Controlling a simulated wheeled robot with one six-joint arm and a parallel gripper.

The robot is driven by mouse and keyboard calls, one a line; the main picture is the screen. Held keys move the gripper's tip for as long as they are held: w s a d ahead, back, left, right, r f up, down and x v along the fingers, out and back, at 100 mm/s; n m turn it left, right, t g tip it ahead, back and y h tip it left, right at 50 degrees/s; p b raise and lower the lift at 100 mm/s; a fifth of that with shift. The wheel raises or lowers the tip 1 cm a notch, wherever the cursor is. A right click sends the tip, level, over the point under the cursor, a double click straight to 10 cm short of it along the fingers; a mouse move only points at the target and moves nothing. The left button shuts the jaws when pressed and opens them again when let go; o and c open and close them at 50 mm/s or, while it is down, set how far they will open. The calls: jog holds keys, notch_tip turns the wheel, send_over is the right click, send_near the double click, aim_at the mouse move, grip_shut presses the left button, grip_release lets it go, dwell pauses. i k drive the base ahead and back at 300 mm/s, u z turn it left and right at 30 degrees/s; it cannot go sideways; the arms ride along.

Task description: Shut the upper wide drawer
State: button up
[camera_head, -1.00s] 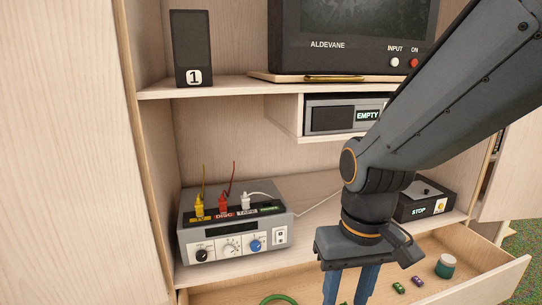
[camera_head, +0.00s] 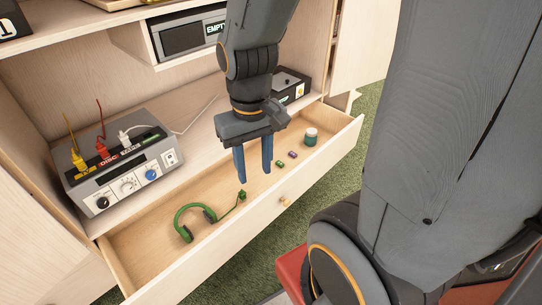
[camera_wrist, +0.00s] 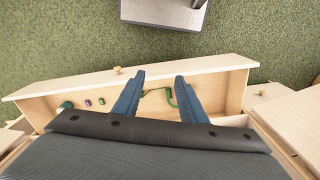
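The wide drawer (camera_head: 258,212) is pulled out from the light wood cabinet, with a small round knob (camera_head: 285,201) on its front. The knob also shows in the wrist view (camera_wrist: 118,70). Inside lie green headphones (camera_head: 187,222), two small toy-like items (camera_head: 280,163) and a teal jar with a white lid (camera_head: 311,137). My gripper (camera_head: 254,180) points down over the drawer, its blue fingers apart with nothing between them. It is behind the drawer front and seems above the drawer floor. Whether another drawer lies below is hidden.
A grey switch box (camera_head: 120,170) with yellow, red and white plugs stands on the shelf above the drawer. A black box (camera_head: 290,87) stands farther right on it. An open cabinet door (camera_head: 358,45) is at the right.

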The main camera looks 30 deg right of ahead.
aim_at(150, 262)
jog(key=u, duration=0.5)
jog(key=k, duration=1.15)
jog(key=z, duration=0.75)
jog(key=i, duration=1.25)
jog(key=z, duration=0.35)
